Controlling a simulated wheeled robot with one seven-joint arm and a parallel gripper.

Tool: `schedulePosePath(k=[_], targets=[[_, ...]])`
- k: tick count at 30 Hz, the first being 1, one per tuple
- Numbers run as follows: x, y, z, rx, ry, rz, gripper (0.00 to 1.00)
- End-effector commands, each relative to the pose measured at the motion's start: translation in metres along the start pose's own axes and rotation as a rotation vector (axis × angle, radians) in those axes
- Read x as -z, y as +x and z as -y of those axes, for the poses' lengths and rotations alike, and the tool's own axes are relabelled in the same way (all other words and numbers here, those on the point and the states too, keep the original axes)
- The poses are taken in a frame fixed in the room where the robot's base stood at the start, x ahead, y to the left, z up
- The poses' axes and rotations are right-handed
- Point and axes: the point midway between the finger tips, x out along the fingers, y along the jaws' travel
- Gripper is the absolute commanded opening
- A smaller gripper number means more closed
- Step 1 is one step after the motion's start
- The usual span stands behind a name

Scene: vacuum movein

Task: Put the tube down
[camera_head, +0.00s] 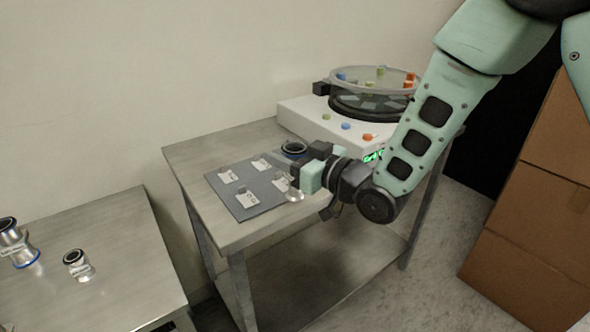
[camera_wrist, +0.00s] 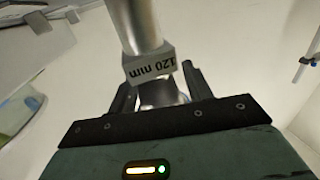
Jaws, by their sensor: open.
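A silver metal tube (camera_wrist: 140,25) with a white "120 mm" label stands between the two fingers of my gripper (camera_wrist: 157,82) in the wrist view. The fingers are open, with a finger on each side of the tube. In the head view my gripper (camera_head: 289,170) is over the right edge of a grey mat (camera_head: 238,205) on the metal table (camera_head: 205,152). A black ring (camera_head: 293,148) shows just behind the gripper and a silver rounded end (camera_head: 294,195) just in front. The gripper hides what lies between, and the tube's contact with the table cannot be told.
The mat carries several small white labels with grey pieces. A white machine with a round clear-lidded chamber (camera_head: 375,82) stands at the table's back right. A second metal table (camera_head: 110,235) at left holds two silver fittings (camera_head: 78,265). Cardboard boxes (camera_head: 530,240) stand at right.

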Motion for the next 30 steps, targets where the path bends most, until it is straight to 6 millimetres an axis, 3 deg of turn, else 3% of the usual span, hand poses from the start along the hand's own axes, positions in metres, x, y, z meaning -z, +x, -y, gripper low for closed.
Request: schedulePosePath(k=[2,6,7,17,30], targets=[[0.000,0.000,0.000,0.000,0.000,0.000,0.45],[0.000,0.000,0.000,0.000,0.000,0.000,0.06],[0.000,0.000,0.000,0.000,0.000,0.000,0.00],[0.006,0.000,0.000,-0.001,-0.002,-0.003,0.00],[0.084,0.000,-0.001,-0.001,-0.004,-0.006,0.00]])
